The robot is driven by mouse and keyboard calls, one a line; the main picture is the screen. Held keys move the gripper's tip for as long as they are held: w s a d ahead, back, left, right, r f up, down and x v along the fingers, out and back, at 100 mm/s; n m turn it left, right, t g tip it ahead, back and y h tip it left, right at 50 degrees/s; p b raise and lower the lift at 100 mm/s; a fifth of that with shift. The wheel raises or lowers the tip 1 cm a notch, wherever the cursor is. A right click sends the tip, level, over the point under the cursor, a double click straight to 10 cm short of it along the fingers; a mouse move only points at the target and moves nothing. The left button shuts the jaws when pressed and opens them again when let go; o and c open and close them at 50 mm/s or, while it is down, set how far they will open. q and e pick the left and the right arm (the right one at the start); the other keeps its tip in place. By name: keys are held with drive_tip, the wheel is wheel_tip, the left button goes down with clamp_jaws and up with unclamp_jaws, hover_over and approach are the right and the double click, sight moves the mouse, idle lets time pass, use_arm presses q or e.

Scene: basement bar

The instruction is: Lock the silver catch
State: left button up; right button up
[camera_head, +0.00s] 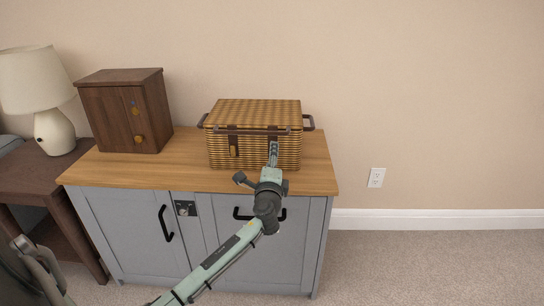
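A woven picnic basket (255,112) with brown trim stands on the cabinet top, its lid down. A small silver-grey plate (185,208) with dark details is on the cabinet front. I cannot tell whether it is the silver catch or whether one is behind my gripper. My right gripper is not in view.
The grey cabinet (126,228) has a wooden top (184,172) and black handles. A dark wooden box (113,119) with brass fittings stands left of the basket. A lamp (54,131) stands on a side table at left. The carpet (430,266) at right is clear.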

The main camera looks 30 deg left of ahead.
use_arm(q)
drive_tip(key=v, duration=1)
drive_tip(key=shift+s, duration=0.1)
drive_tip(key=s+d+f+n+g+h, duration=0.1)
drive_tip(key=s+f+n+g+h, duration=0.2)
drive_tip(key=s+f, duration=0.45)
drive_tip(key=s+f+n+g, duration=0.4)
drive_tip(key=s+f, duration=0.1)
drive_tip(key=f, duration=0.5)
drive_tip(key=s+d+f+n+g+h, duration=0.2)
drive_tip(key=s+d+f, duration=0.2)
drive_tip(key=s, duration=0.3)
drive_tip(key=s+d+f+n+g+h+p, duration=0.1)
drive_tip(key=s+d+f+n+g+h, duration=0.2)
drive_tip(key=s, duration=0.4)
wheel_tip(320, 180, down, 2)
drive_tip(key=shift+d+f, duration=0.2)
drive_tip(key=shift+d, duration=0.6)
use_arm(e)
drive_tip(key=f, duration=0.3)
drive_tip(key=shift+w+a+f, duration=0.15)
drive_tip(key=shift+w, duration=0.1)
use_arm(q)
drive_tip(key=shift+c, duration=0.4)
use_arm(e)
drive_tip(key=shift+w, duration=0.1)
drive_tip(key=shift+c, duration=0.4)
